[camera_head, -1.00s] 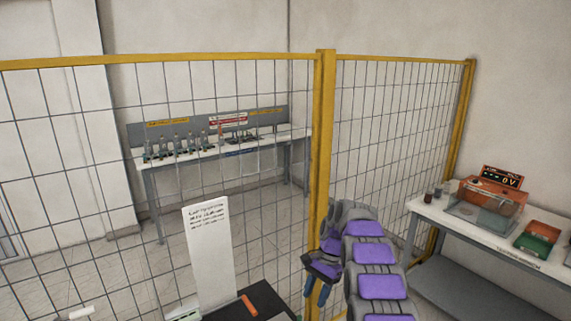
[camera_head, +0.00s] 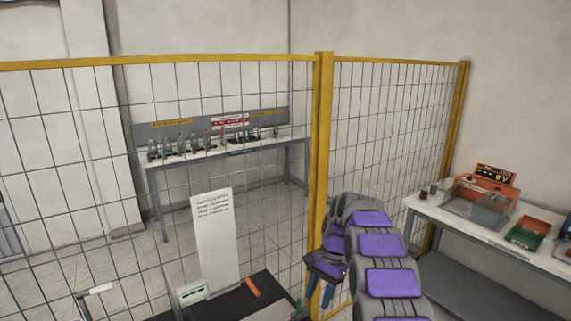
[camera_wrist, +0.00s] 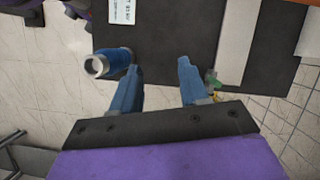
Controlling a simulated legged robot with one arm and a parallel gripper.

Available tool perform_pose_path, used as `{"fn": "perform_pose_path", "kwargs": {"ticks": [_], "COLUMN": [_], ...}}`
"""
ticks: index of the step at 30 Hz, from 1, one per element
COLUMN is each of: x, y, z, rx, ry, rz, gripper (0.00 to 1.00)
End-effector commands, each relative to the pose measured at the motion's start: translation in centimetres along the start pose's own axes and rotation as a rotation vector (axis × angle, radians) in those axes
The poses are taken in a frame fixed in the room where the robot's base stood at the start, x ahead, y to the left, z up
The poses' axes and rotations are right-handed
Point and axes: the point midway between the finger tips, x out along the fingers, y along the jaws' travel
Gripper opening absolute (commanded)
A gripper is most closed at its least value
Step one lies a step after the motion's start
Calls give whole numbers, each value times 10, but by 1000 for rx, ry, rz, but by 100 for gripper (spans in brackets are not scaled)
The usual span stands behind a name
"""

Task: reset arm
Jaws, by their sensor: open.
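My arm with purple pads folds down at the centre right of the head view. My gripper (camera_head: 322,292) hangs at its end, beside the yellow fence post. In the wrist view my gripper (camera_wrist: 158,70) has its two blue fingers spread apart, with nothing between them. A blue cylinder with a metal ring end (camera_wrist: 112,62) shows just left of the left finger; I cannot tell whether they touch. A dark surface (camera_wrist: 160,45) lies below the fingers.
A yellow-framed mesh fence (camera_head: 318,150) stands close by. Behind it is a table with several bushings (camera_head: 185,147). At right, a bench (camera_head: 470,225) carries an orange tester (camera_head: 482,200) and a green-orange tray (camera_head: 528,233). A white sign (camera_head: 215,240) stands nearby.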

Motion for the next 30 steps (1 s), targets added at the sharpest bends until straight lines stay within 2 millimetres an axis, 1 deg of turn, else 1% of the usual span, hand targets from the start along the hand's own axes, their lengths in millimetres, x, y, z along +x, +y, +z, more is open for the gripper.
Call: {"fn": "perform_pose_path", "kwargs": {"ticks": [5, 11, 17, 24, 26, 30], "x": [-13, -28, -34, -31, -28, -19], "y": [16, 46, 81, 130, 143, 174], "z": [24, 63, 102, 151, 162, 190], "rx": [-45, -121, -201, -298, -324, -384], "ry": [15, 45, 72, 105, 113, 131], "rz": [7, 20, 40, 70, 78, 98], "gripper": [44, 44, 44, 44, 44, 44]}}
